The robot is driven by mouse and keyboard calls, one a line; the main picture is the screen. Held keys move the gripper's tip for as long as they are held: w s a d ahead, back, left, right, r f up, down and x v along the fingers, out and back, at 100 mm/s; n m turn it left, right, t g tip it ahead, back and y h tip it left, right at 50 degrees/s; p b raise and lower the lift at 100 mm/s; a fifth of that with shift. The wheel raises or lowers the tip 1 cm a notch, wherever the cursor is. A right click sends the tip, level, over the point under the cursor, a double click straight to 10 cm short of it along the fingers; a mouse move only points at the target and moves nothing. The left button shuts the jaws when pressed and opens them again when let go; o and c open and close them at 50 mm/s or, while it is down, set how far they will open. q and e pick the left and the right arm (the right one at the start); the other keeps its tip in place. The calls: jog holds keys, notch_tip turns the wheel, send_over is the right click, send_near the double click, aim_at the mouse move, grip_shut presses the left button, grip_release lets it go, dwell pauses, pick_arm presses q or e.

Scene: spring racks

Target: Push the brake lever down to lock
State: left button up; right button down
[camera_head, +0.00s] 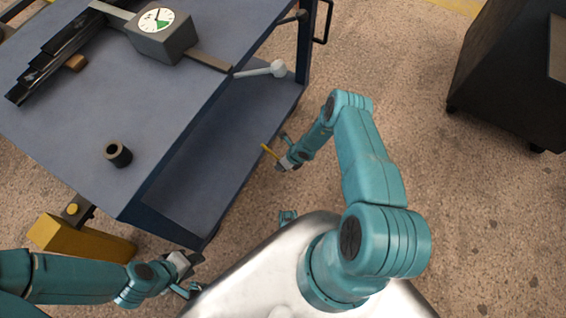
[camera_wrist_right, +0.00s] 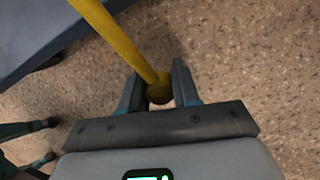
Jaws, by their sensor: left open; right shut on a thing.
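The yellow lever (camera_head: 268,151), which looks like the brake lever, shows as a short bar beside the right edge of the blue cart in the head view. My right gripper (camera_head: 284,161) is at its end, low beside the cart. In the right wrist view the yellow lever (camera_wrist_right: 115,38) comes down from the top left, and its rounded end lies between the fingers of my right gripper (camera_wrist_right: 158,88), which is shut on it. The lever's mount is out of view. My left gripper (camera_head: 192,270) is open and empty near the cart's bottom corner.
The blue cart (camera_head: 110,95) carries a gauge box (camera_head: 165,40), a dark cylinder (camera_head: 118,155) and dark rails (camera_head: 65,48). A yellow block (camera_head: 80,240) is low left. A dark cabinet (camera_head: 505,80) stands right; floor between is clear.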

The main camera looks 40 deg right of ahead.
jog(key=shift+w+r, duration=0.15)
jog(key=c, duration=0.9)
grip_release()
jog(key=shift+o, duration=0.2)
jog(key=p+v, duration=1.1)
jog(key=v, duration=0.5)
jog(key=shift+a+r, duration=0.1)
jog(key=shift+r, duration=0.05)
